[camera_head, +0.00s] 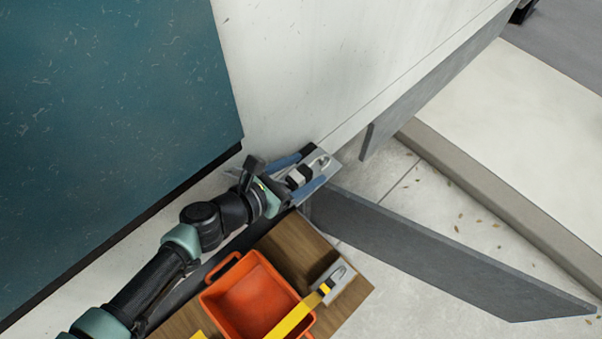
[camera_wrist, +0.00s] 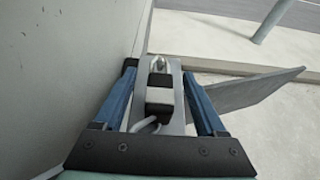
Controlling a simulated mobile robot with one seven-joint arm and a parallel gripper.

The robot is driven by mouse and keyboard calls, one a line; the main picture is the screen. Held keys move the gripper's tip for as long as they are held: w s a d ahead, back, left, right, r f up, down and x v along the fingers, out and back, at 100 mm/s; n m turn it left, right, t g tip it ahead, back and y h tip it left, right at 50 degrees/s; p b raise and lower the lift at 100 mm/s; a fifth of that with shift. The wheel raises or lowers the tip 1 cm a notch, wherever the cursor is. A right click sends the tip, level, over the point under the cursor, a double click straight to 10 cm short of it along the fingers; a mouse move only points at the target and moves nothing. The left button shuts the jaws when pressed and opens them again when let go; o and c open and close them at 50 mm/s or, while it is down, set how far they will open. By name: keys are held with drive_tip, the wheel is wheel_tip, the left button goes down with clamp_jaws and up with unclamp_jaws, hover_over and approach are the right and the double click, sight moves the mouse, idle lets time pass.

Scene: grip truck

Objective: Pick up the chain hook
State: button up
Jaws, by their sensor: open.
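The chain hook appears to be the metal piece with a black and silver body and a curved silver end. It lies on a narrow grey plate (camera_wrist: 174,115) beside the white wall. In the wrist view the hook (camera_wrist: 159,96) is between the two blue fingers of my gripper (camera_wrist: 159,70), with a visible gap on each side. In the head view the hook (camera_head: 300,177) is partly covered by my gripper (camera_head: 318,164). My gripper is open, one finger on each side of the hook. Whether the fingers touch the plate cannot be told.
An orange bin (camera_head: 254,296) sits on a wooden surface (camera_head: 297,244) in front. A yellow strap (camera_head: 296,316) with a silver end fitting (camera_head: 337,280) crosses its edge. A long grey panel (camera_head: 440,255) juts right. A white wall (camera_head: 320,60) stands close behind my gripper.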

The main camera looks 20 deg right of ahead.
drive_tip(key=shift+x, duration=1.4)
drive_tip(key=shift+r, duration=0.1)
clamp_jaws()
